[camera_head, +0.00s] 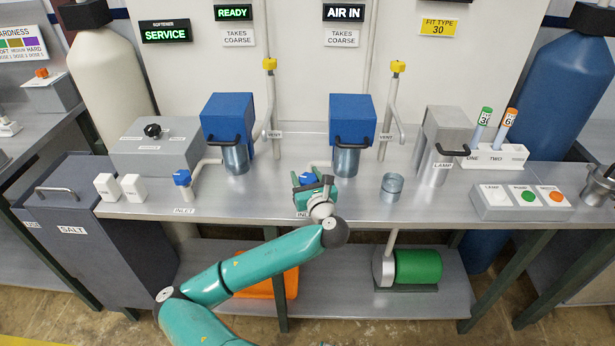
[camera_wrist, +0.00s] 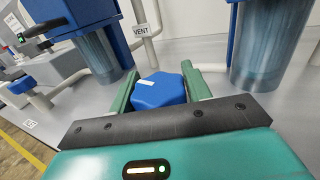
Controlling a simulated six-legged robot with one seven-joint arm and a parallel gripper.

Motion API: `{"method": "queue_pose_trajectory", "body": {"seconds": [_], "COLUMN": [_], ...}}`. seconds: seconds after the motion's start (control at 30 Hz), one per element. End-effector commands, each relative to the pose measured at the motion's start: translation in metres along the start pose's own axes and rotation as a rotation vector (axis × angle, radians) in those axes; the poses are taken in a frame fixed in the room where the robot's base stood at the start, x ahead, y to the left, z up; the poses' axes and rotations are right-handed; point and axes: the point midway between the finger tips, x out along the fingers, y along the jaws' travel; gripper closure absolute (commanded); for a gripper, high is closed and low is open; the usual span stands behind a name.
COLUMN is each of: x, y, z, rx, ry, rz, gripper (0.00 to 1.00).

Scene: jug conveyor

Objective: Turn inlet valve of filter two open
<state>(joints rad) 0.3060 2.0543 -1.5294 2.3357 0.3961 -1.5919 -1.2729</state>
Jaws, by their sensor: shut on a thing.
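The inlet valve of filter two has a blue knob (camera_head: 306,178), on the bench in front of the right blue filter housing (camera_head: 352,115). In the wrist view the blue knob (camera_wrist: 158,90) sits between my green fingers. My gripper (camera_head: 317,186) is shut on this knob; it also shows in the wrist view (camera_wrist: 161,84). A white mark shows on the knob's side. The pipe under the knob is mostly hidden by my gripper. The "INLET" label below is partly covered by my wrist.
The left filter (camera_head: 226,118) has its own blue-knobbed inlet valve (camera_head: 182,178). Vent pipes with yellow knobs (camera_head: 269,64) (camera_head: 397,66) rise behind. A clear cup (camera_head: 392,185) stands right of my gripper.

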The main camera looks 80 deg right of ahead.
Motion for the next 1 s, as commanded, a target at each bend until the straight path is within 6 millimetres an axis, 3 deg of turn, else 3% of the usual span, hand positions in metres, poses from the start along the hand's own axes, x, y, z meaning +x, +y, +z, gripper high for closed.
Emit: {"method": "queue_pose_trajectory", "body": {"seconds": [0.4, 0.97, 1.0], "x": [0.0002, 0.0006, 0.0007], "y": [0.0029, 0.005, 0.005], "z": [-0.0014, -0.0024, -0.0024], "rx": [0.002, 0.004, 0.004], "ry": [0.003, 0.005, 0.006], "rz": [0.219, 0.255, 0.255], "gripper": [0.75, 0.75, 0.46]}}
